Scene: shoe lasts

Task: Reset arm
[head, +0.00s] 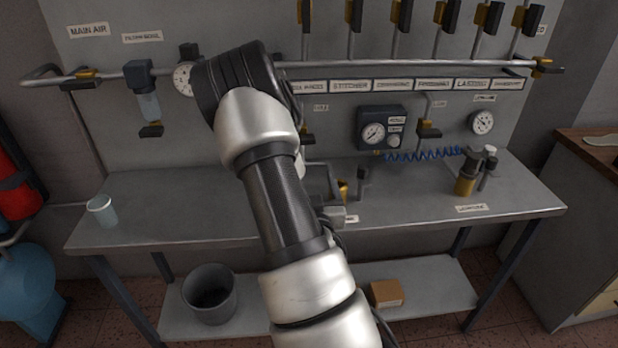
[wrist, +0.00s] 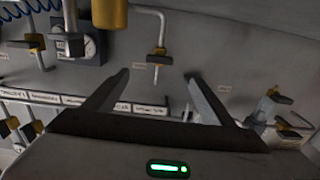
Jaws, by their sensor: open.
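My arm reaches up and forward over the metal bench in the head view and hides part of the wall panel. My gripper (wrist: 158,90) shows in the wrist view with its two dark fingers spread apart and nothing between them. Beyond the fingers is the grey panel with a valve (wrist: 156,58) on a short pipe. In the head view the gripper itself is mostly hidden behind my arm.
The metal bench (head: 420,205) carries a light cup (head: 102,210) at its left end and a brass-coloured tool (head: 466,176) at right. Pipes, gauges and several valves cover the panel. A bin (head: 210,293) and a cardboard box (head: 386,293) sit on the lower shelf.

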